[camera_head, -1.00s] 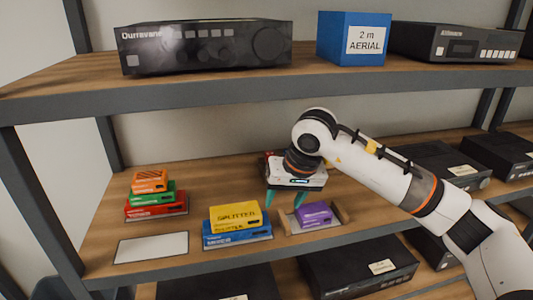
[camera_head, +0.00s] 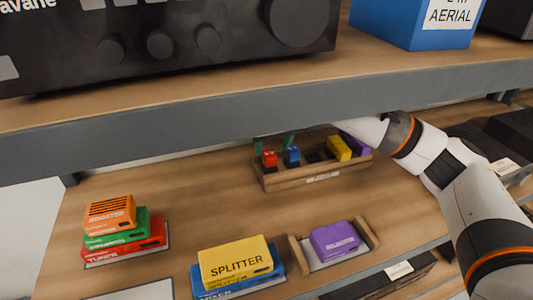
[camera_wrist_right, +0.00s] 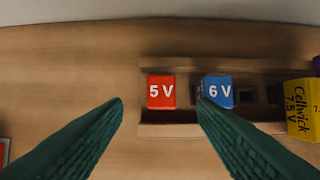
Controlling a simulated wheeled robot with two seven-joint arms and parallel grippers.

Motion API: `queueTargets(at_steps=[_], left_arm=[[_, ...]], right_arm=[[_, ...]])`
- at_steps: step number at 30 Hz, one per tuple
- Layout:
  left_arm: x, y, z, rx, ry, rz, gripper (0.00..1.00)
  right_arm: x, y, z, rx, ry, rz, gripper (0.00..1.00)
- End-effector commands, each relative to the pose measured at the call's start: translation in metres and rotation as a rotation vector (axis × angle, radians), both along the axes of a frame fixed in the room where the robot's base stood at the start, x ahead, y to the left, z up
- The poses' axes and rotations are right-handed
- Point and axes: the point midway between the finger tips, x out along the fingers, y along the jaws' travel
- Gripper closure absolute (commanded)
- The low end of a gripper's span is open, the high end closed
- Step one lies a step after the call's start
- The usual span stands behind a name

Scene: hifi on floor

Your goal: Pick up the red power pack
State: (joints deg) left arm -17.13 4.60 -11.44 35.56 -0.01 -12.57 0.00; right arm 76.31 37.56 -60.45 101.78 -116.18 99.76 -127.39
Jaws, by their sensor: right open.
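The red power pack (camera_head: 270,159), marked 5 V, stands in the left end of a wooden rack (camera_head: 320,178) at the back of the lower shelf. It also shows in the right wrist view (camera_wrist_right: 161,92), beside the blue power pack (camera_wrist_right: 217,90) marked 6 V. My right gripper (camera_head: 273,144) is at the rack's left end, its green fingers partly hidden by the upper shelf. In the right wrist view its fingers (camera_wrist_right: 159,103) are open and empty, one on either side of the red pack in the picture. Contact cannot be seen. My left gripper is out of view.
A yellow pack (camera_head: 338,148) and a purple one (camera_head: 354,145) stand farther right in the rack. The upper shelf edge (camera_head: 200,118) hangs over the area. Stacked orange, green and red boxes (camera_head: 124,226), a yellow splitter (camera_head: 236,262) and a purple box (camera_head: 334,240) are in front.

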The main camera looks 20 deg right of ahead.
Motion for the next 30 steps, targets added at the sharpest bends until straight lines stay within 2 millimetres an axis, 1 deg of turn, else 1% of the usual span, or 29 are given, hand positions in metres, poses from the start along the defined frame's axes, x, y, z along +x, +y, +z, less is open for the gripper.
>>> queueTargets(at_steps=[1, 4, 8, 12, 15, 18, 21, 26, 27, 29, 30], left_arm=[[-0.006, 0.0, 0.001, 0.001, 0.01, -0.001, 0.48], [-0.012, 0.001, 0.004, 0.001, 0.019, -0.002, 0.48], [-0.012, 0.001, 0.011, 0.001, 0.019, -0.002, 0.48], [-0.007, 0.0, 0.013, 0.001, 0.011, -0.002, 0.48], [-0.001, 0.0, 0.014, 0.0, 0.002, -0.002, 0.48], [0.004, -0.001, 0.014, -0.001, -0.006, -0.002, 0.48], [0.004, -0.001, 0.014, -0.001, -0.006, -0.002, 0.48], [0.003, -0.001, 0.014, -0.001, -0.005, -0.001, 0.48], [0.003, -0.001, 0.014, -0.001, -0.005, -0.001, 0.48], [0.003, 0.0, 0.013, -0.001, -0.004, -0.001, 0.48], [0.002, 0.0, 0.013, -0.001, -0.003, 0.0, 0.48]], right_arm=[[0.002, 0.0, -0.005, 0.0, 0.003, -0.001, 0.47], [0.006, 0.0, -0.015, 0.001, 0.004, 0.0, 0.47], [0.013, -0.001, -0.033, 0.001, 0.005, -0.001, 0.47], [0.02, -0.001, -0.05, 0.001, 0.002, -0.001, 0.47], [0.023, -0.001, -0.055, 0.001, 0.0, -0.001, 0.47], [0.023, -0.001, -0.056, 0.001, -0.001, -0.001, 0.47], [0.023, -0.001, -0.055, 0.001, -0.001, 0.0, 0.47], [0.023, -0.001, -0.055, 0.001, -0.001, 0.0, 0.73], [0.023, -0.001, -0.055, 0.001, -0.001, 0.0, 0.8], [0.023, -0.001, -0.055, 0.001, -0.001, 0.0, 0.9], [0.023, -0.001, -0.055, 0.001, -0.001, 0.0, 0.93]])
